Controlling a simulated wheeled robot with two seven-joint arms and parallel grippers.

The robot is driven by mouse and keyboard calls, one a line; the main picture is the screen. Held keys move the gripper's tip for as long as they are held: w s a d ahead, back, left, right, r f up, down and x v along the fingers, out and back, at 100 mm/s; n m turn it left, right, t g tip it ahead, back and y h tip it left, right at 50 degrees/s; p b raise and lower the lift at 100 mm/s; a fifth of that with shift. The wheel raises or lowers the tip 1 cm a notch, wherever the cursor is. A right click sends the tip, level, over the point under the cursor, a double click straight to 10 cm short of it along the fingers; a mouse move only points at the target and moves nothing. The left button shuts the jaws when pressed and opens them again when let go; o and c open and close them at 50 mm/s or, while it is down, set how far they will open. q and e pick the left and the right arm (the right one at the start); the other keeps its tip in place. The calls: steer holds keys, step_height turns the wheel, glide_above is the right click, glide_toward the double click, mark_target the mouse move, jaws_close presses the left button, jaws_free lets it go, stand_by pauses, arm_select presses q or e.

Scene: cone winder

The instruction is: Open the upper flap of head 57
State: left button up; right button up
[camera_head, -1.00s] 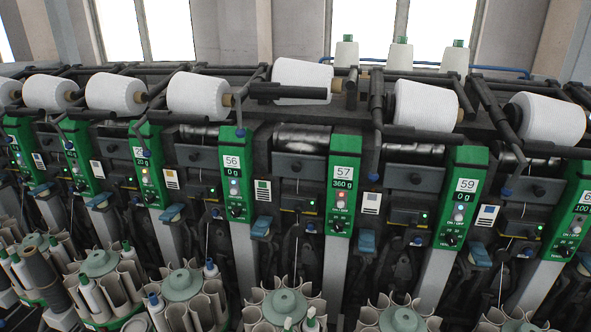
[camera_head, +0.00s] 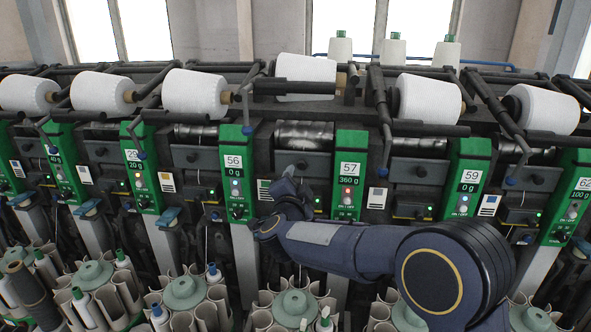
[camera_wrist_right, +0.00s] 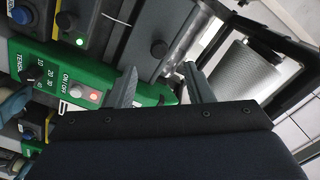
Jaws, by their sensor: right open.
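Head 57 has a green panel (camera_head: 348,169) marked 57 and 360 g, with a red light lit. The dark grey upper flap (camera_head: 316,164) is left of that panel, below a shiny drum, and looks closed. In the right wrist view the flap (camera_wrist_right: 180,22) shows with a round black knob (camera_wrist_right: 158,48). My right gripper (camera_head: 287,178) is in front of the flap's lower left part and hides some of it. In the wrist view my right gripper (camera_wrist_right: 160,86) is open and empty, its fingers apart on either side below the knob. My left gripper is not in view.
A white yarn cone (camera_head: 305,76) sits above head 57; it also shows in the wrist view (camera_wrist_right: 245,72). Green panels 56 (camera_head: 236,180) and 59 (camera_head: 466,180) stand on either side. Round bobbin magazines (camera_head: 293,309) line the front below my arm.

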mark_target(301, 167)
steer(key=w+p, duration=0.1)
steer(key=w, duration=0.2)
steer(key=w+d+p, duration=0.1)
steer(key=w, duration=0.2)
steer(key=shift+w+d+p, duration=0.2)
steer(key=shift+w+p, duration=0.1)
steer(key=shift+w, duration=0.05)
steer(key=shift+w+d, duration=0.1)
steer(key=shift+w, duration=0.35)
jaws_close()
